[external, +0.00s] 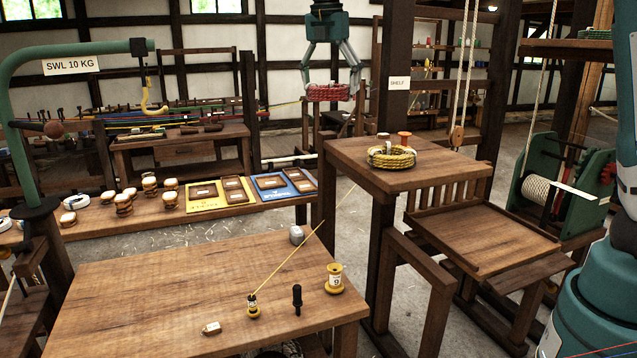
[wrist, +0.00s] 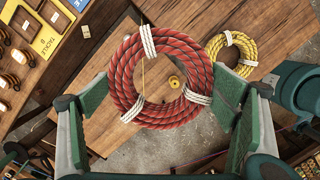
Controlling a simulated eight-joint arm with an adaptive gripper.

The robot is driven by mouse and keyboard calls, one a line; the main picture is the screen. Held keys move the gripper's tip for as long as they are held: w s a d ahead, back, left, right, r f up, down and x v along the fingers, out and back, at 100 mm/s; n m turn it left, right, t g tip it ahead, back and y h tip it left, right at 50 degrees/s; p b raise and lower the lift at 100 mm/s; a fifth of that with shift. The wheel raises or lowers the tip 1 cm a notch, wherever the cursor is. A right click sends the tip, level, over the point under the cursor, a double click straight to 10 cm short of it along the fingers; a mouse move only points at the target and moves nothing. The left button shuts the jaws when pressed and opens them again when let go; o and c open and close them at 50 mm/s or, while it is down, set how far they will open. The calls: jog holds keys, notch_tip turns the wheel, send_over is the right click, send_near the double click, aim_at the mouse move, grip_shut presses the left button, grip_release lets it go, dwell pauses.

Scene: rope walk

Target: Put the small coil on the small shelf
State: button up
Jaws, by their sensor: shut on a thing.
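My gripper (external: 328,68) hangs high at the upper middle of the external view, shut on a red rope coil (external: 328,93) with white bindings. In the wrist view the red coil (wrist: 118,78) lies flat between my two finger pads (wrist: 163,92). A small raised wooden shelf (external: 450,170) stands right of centre, below and right of my gripper, with a "SHELF" sign (external: 398,83) on the post behind it. A yellow rope coil (external: 391,157) lies on it; it also shows in the wrist view (wrist: 216,47). I cannot tell which coil is smaller.
A wooden table (external: 170,290) in front holds a yellow spool (external: 334,279), a small spool with taut yellow line (external: 253,306) and a black peg (external: 297,299). Two spool-like items (external: 404,138) stand behind the yellow coil. A green crane (external: 90,50) stands left.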

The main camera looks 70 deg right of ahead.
jog(key=s+d+f+p, duration=0.1)
jog(key=s+d+p, duration=0.45)
jog(key=s, duration=1.05)
jog(key=s+d+f+p, duration=0.1)
jog(key=s+d+p, duration=0.2)
jog(key=s+d, duration=0.9)
jog(key=s+a+f, duration=0.3)
jog(key=f, duration=0.2)
jog(key=shift+s+f, duration=0.35)
jog(key=shift+s, duration=0.05)
jog(key=shift+f, duration=2.9)
jog(key=shift+f, duration=0.15)
jog(key=shift+f, duration=1.95)
jog(key=shift+f, duration=0.1)
